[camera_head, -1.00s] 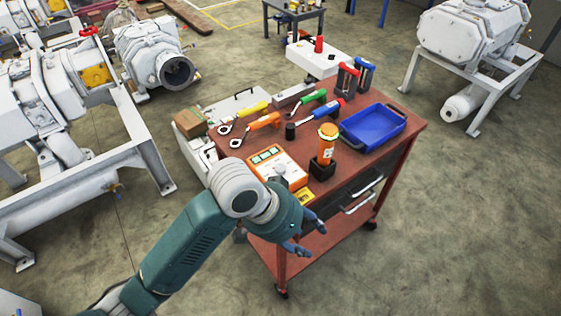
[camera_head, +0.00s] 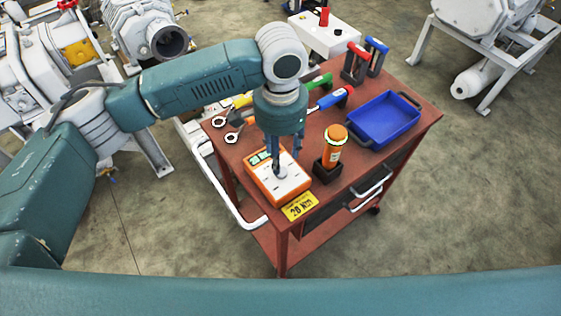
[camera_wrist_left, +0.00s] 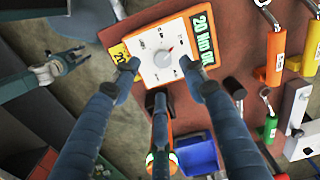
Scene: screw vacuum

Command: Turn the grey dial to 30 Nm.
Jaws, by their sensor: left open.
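The orange and white torque box (camera_head: 284,188) lies on the red cart top, with its green display reading 20 Nm in the left wrist view (camera_wrist_left: 200,38). The grey dial (camera_wrist_left: 163,59) is a small round knob on the white face, with a red pointer mark beside it. My left gripper (camera_head: 279,168) points down over the box, and in the head view its fingers hide most of the dial. In the left wrist view its fingers (camera_wrist_left: 160,72) are spread around the dial, apart from it. My right gripper (camera_wrist_left: 72,58) shows at the upper left of that view, open and empty.
An orange bottle-like tool (camera_head: 334,147) stands in a black holder right of the box. A blue tray (camera_head: 381,120) lies farther right. A yellow 20 Nm card (camera_head: 300,207) lies at the cart's front edge. Wrenches with coloured handles lie behind the box.

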